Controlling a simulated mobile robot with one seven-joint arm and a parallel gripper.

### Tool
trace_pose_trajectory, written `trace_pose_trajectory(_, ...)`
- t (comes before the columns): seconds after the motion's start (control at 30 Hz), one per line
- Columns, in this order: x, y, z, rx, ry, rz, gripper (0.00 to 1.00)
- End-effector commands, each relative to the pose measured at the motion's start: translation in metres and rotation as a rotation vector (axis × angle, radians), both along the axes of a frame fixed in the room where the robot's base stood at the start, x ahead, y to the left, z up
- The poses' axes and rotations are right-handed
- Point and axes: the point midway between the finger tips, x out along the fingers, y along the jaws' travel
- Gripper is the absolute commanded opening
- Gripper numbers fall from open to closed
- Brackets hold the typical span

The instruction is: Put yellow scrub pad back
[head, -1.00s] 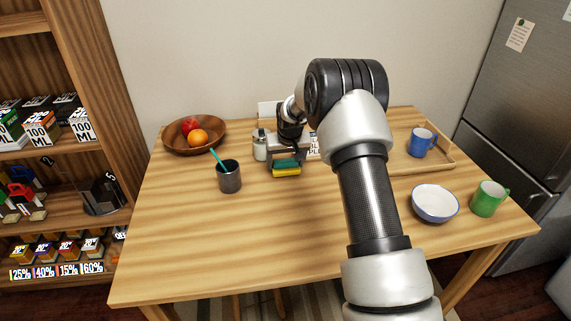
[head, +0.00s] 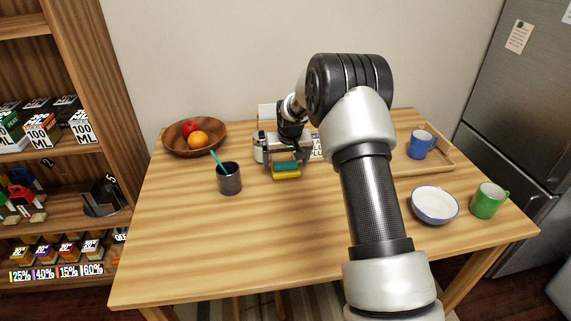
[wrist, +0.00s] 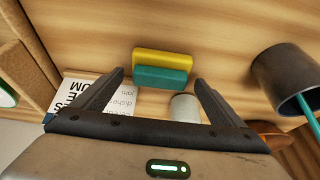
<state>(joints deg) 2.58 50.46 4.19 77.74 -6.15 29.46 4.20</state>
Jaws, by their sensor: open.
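The scrub pad is a small block with a yellow layer and a teal layer (head: 286,175). It rests on the wooden table near the back middle, and it also shows in the wrist view (wrist: 163,62). My gripper (head: 285,163) is open just over and behind the pad. In the wrist view, its two fingers (wrist: 160,80) stand apart on either side of the pad, with no contact visible. The pad's far side is partly hidden by my gripper in the head view.
A dark cup with a teal stick (head: 229,180) stands left of the pad. A small white cylinder (wrist: 185,108) and a printed white card (wrist: 95,98) are close by. A fruit bowl (head: 176,148), white bowl (head: 434,219), green mug (head: 489,202) and tray with blue mug (head: 420,145) stand farther off.

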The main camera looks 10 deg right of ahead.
Motion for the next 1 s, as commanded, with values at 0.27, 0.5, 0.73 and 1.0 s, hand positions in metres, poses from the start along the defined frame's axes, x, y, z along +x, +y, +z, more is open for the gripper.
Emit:
trace_pose_trajectory(0.27, -0.023, 0.0, 0.06, -0.001, -0.003, 0.0, 0.92)
trace_pose_trajectory(0.5, -0.037, 0.0, 0.09, 0.0, -0.001, 0.0, 0.92)
trace_pose_trajectory(0.73, -0.062, 0.0, 0.136, -0.007, -0.016, 0.002, 0.92)
trace_pose_trajectory(1.0, -0.188, -0.001, 0.25, -0.027, -0.047, 0.002, 0.92)
